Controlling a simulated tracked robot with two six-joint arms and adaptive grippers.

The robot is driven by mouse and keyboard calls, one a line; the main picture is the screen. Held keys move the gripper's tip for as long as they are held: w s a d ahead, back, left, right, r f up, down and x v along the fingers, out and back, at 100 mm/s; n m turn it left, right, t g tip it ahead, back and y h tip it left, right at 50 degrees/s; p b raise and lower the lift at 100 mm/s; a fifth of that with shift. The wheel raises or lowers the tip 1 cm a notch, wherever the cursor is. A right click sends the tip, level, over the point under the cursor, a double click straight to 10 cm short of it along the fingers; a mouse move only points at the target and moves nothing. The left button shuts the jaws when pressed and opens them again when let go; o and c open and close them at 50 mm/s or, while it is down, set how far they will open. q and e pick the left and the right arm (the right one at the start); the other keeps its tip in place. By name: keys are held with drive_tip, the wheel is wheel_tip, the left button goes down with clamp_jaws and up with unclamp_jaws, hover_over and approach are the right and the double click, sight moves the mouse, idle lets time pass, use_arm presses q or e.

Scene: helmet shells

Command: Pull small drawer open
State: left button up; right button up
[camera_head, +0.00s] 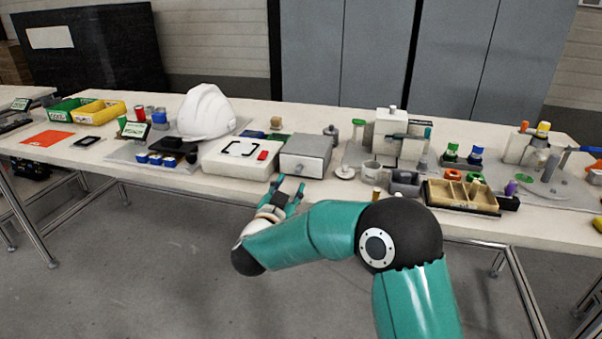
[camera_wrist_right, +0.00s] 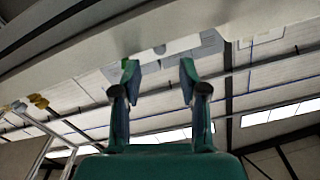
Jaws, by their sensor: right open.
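The small drawer unit is a grey box (camera_head: 305,157) near the front edge of the table, with its front facing me and a small knob on it. The drawer looks shut. In the right wrist view a grey patch with a small dark knob (camera_wrist_right: 160,49) shows beyond the fingers and seems to be the same unit. My right gripper (camera_head: 290,187) is just in front of and below the box, apart from it. Its two teal fingers (camera_wrist_right: 158,72) are spread with nothing between them. My left gripper is not in view.
A white case (camera_head: 238,158) lies left of the grey box, with a white helmet (camera_head: 207,112) behind it. The floor before the table is clear.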

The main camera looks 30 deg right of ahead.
sight(297, 172)
drive_tip(key=x, duration=0.7)
clamp_jaws()
